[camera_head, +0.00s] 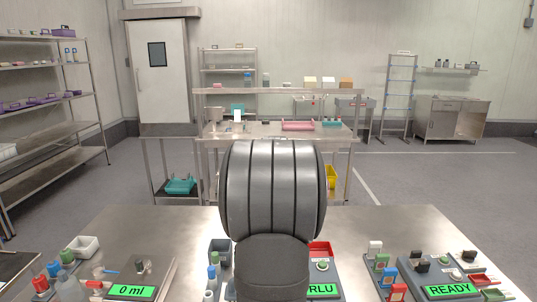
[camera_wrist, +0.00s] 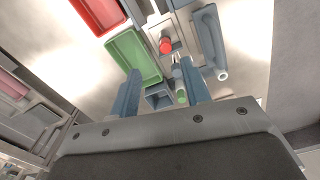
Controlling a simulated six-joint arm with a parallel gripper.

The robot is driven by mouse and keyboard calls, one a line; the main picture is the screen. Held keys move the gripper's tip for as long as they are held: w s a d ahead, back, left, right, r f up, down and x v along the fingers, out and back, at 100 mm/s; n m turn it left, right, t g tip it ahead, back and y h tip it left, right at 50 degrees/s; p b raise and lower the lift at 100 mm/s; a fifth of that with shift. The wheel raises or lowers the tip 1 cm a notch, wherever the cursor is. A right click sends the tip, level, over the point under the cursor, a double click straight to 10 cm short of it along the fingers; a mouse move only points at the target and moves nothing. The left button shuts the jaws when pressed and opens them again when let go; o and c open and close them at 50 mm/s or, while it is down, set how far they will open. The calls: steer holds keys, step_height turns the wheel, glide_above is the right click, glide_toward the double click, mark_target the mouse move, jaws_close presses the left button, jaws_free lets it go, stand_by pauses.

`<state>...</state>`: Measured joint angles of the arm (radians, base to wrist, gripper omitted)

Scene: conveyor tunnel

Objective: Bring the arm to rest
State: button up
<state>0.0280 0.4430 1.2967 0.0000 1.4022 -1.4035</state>
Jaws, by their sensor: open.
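My gripper (camera_wrist: 160,84) shows in the wrist view, its two blue-grey fingers apart with nothing held between them. Beyond the fingers lie a green tray (camera_wrist: 133,55), a red tray (camera_wrist: 98,12), a device with a red knob (camera_wrist: 166,46) and a small blue-grey bin (camera_wrist: 159,97). I cannot tell the exact gap from the fingertips to these. In the head view my own arm fills the middle, and the gripper is hidden.
The steel bench (camera_head: 140,222) carries a "0 ml" display (camera_head: 132,292) at left, an "RLU" display (camera_head: 322,290) behind my arm and a "READY" display (camera_head: 450,290) at right. The bench's back is clear.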

steer(key=d+f+n, duration=0.1)
steer(key=d, duration=0.1)
steer(key=d+f+n, duration=0.1)
steer(key=d+f, duration=0.1)
steer(key=shift+s, duration=0.1)
stand_by(0.5)
steer(key=a+r+m, duration=0.2)
steer(key=a+r, duration=0.2)
steer(key=r, duration=0.3)
step_height(320, 180, down, 12)
steer(key=shift+f, duration=0.15)
stand_by(0.4)
